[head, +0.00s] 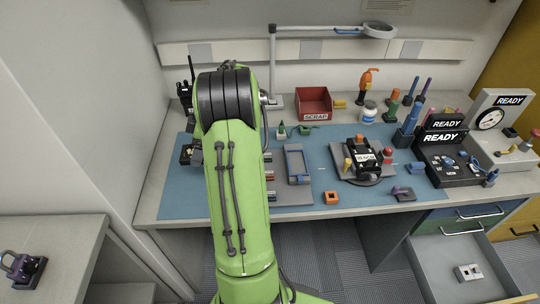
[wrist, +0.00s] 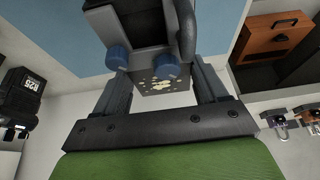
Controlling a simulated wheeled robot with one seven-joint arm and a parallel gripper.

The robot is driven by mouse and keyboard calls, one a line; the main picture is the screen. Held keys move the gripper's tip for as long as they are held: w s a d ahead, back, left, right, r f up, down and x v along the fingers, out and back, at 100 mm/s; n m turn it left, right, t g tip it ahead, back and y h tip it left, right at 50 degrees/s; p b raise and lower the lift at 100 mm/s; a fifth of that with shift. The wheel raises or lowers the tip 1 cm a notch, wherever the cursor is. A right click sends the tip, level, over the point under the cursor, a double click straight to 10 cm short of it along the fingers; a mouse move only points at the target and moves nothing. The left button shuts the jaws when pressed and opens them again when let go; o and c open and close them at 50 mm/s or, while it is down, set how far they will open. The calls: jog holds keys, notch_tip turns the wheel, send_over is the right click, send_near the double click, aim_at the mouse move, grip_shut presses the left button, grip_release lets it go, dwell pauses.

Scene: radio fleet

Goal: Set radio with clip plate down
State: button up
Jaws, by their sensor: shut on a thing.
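In the wrist view my gripper (wrist: 160,78) has its two grey-blue fingers on either side of a dark radio (wrist: 141,22) with two blue knobs. The face toward me is a grey plate (wrist: 165,84) with light specks; I cannot tell if this is the clip plate. The blue mat shows beyond the radio; I cannot tell whether the radio touches it. In the head view my green arm hides the gripper and most of what it holds. A second dark radio with a label (head: 365,157) lies on a grey stand at the mat's right.
The blue mat (head: 325,195) covers the bench's middle. A grey tray with a blue frame (head: 297,163) lies right of my arm. An open drawer (head: 450,268) juts out at front right.

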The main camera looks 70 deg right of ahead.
aim_at(202, 179)
jog(key=shift+s+a+r, duration=0.2)
jog(key=shift+a+r, duration=0.05)
jog(key=shift+a, duration=0.05)
jog(key=shift+s+a+f, duration=0.15)
jog(key=shift+f, duration=0.15)
notch_tip(202, 179, down, 10)
jog(key=b, duration=0.3)
jog(key=shift+r, duration=0.2)
jog(key=o, duration=1.3)
jog(key=shift+f, duration=0.1)
